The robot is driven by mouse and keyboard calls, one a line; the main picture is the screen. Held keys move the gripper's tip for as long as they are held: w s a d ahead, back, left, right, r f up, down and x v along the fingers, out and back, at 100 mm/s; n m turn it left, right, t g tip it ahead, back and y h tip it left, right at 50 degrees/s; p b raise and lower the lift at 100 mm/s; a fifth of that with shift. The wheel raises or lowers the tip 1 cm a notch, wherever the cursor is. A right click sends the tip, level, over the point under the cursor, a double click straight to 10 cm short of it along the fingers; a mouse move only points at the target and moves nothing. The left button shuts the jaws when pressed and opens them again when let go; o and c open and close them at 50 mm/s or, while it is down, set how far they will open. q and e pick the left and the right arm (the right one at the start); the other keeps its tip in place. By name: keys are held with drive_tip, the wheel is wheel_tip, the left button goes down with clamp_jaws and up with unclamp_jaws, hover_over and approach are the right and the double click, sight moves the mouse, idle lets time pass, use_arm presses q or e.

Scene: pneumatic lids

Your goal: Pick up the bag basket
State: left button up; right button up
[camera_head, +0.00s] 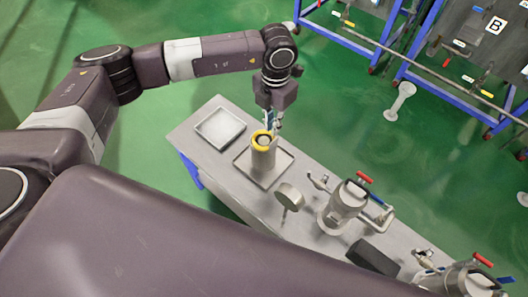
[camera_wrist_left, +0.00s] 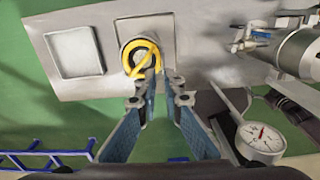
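The bag basket (camera_head: 263,158) is a grey cylinder with a yellow rim, standing upright in a shallow square tray (camera_head: 284,160) on the metal table. In the left wrist view its yellow rim and handle (camera_wrist_left: 136,50) show just beyond my fingertips. My left gripper (camera_head: 273,123) comes down from above at the back of the rim. In the wrist view the fingers (camera_wrist_left: 154,68) converge close together at the yellow handle, with a narrow gap between them. Whether they pinch the handle is not clear. My right gripper is not in view.
An empty square tray (camera_head: 220,128) lies at the table's far left end. A round gauge (camera_head: 289,196) and a metal vessel with a red-handled valve (camera_head: 345,203) stand to the right. Blue-framed racks (camera_head: 440,60) are at the back right. Green floor surrounds the table.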

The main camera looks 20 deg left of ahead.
sight(274, 141)
use_arm(q)
drive_tip(key=f, duration=0.4)
drive_tip(key=f+p, duration=0.1)
drive_tip(key=f, duration=0.1)
drive_tip(key=shift+d+f, duration=0.25)
drive_tip(key=shift+f, duration=0.1)
clamp_jaws()
drive_tip(key=shift+w+r, duration=0.1)
drive_tip(key=shift+r, duration=0.1)
